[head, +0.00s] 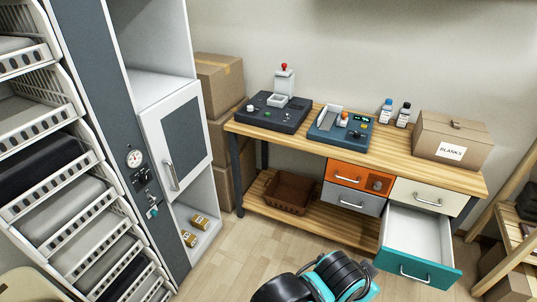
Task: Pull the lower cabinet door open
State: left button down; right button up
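The tall cabinet (202,206) stands left of the workbench. Its white door with a grey panel (185,138) covers the middle of the front, and a vertical metal handle (172,177) sits near its lower left edge. I cannot tell for sure whether this door is fully shut or slightly ajar. The space above the door is open and looks empty. Part of my own arm, black and teal, shows at the bottom centre, well away from the door. No gripper fingers can be made out.
A grey panel with a gauge (134,158) lies left of the door, beside racks of bins (62,205). The workbench (383,150) has a teal-fronted drawer (415,266) pulled out. Cardboard boxes (219,80) stand behind. The floor (252,255) before the cabinet is clear.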

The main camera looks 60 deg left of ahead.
aim_at(176, 129)
jog(key=u, duration=2.55)
jog(key=i+z, duration=0.2)
jog(key=z, duration=0.15)
jog(key=i+l+z, duration=0.1)
jog(key=z, duration=0.2)
jog(key=i+j, duration=0.05)
jog(key=i, duration=0.05)
